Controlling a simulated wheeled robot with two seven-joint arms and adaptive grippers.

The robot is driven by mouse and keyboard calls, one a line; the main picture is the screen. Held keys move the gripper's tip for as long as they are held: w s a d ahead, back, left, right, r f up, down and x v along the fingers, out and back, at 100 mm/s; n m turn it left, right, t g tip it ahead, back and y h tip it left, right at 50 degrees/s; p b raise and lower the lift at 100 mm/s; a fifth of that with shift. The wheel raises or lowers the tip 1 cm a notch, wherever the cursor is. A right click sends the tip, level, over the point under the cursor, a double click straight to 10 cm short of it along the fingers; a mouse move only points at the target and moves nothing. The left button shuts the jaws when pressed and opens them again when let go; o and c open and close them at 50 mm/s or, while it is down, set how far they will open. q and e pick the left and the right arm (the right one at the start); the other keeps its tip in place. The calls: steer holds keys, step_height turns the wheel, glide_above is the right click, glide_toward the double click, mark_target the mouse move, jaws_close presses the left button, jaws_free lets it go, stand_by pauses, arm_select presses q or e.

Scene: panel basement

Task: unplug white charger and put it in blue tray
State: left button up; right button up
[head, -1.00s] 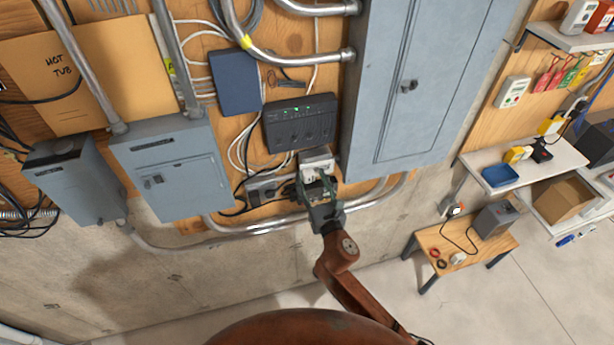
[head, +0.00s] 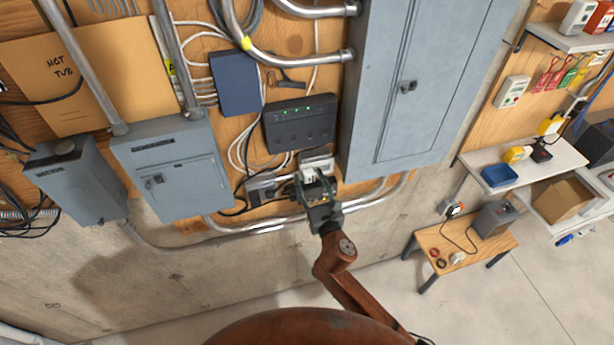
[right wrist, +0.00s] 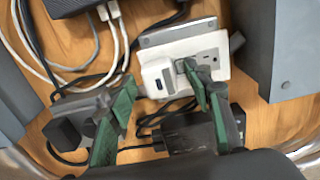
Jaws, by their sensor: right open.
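The white charger (right wrist: 160,78) sits in the left socket of a white outlet plate (right wrist: 211,75). In the head view the plate (head: 317,165) shows just beyond my right gripper (head: 316,184), which hides most of the charger. In the right wrist view my right gripper (right wrist: 160,80) is open, with green fingers left and right of the charger; I cannot tell whether they touch it. The right finger passes in front of the plate's lower middle. The blue tray (head: 500,175) is on a white shelf at the right. My left gripper is not in view.
A black router (head: 299,123) is above the outlet. Black adapters (right wrist: 195,133) and cables crowd below it. A large grey panel (head: 425,85) stands right of it, and a metal conduit (head: 260,227) runs beneath. A small wooden table (head: 460,245) stands at the lower right.

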mark_target(310, 180)
steer(key=shift+p, duration=0.3)
stand_by(0.5)
jaws_close()
stand_by(0.5)
steer(key=shift+s, duration=0.1)
steer(key=shift+p+v, duration=0.85)
steer(key=shift+v, duration=1)
steer(key=shift+p+v, duration=0.35)
steer(key=shift+v, duration=0.7)
